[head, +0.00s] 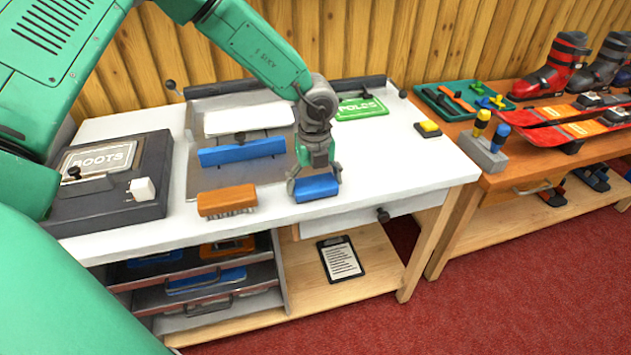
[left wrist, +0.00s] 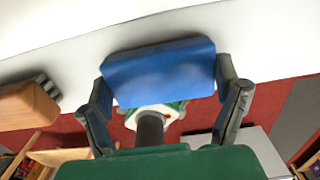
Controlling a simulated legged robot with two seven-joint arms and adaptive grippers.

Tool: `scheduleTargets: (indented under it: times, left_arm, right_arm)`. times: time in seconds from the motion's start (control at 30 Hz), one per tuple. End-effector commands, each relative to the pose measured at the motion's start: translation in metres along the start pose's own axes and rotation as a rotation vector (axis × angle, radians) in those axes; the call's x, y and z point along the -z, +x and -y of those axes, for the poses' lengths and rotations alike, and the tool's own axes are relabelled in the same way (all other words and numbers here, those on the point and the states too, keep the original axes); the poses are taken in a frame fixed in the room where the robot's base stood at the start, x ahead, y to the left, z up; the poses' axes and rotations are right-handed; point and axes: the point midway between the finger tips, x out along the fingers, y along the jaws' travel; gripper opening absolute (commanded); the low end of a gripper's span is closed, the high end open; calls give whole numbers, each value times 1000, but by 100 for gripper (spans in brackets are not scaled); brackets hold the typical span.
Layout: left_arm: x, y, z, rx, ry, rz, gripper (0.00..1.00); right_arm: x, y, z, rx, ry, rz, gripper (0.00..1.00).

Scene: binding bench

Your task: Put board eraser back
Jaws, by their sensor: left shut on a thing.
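The board eraser, a blue block (head: 317,188), is between the fingers of my left gripper (head: 314,181) at the front middle of the white bench top. In the left wrist view the blue block (left wrist: 160,70) spans the space between the two fingers, and my left gripper (left wrist: 165,95) is shut on it. I cannot tell whether the block touches the bench top or is just above it. My right gripper is not in view.
A wooden brush (head: 227,201) lies left of the eraser. Behind it stands a metal fixture with a blue bar (head: 242,150). A black BOOTS case (head: 108,183) is at left, a green POLES sign (head: 362,108) behind, and a yellow button (head: 428,128) at right. The front right top is clear.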

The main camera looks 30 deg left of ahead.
Motion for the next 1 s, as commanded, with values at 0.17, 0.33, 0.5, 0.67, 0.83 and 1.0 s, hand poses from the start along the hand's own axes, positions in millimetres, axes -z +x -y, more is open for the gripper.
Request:
scheduleTargets:
  times: [0.17, 0.33, 0.5, 0.67, 0.83, 1.0]
  left_arm:
    - [0, 0, 0, 0, -1, 0, 100]
    - [0, 0, 0, 0, 0, 0, 100]
    - [0, -17, 1, 1, 0, 2, 100]
    - [0, -51, 1, 4, -1, 2, 100]
    - [-1, -87, 0, 3, -1, 1, 100]
    - [0, -112, 1, 2, -1, 0, 100]
  right_arm:
    - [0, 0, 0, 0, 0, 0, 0]
    - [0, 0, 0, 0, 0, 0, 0]
    - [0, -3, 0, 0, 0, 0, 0]
    - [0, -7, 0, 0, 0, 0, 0]
    - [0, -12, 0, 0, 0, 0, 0]
    - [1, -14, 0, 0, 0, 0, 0]
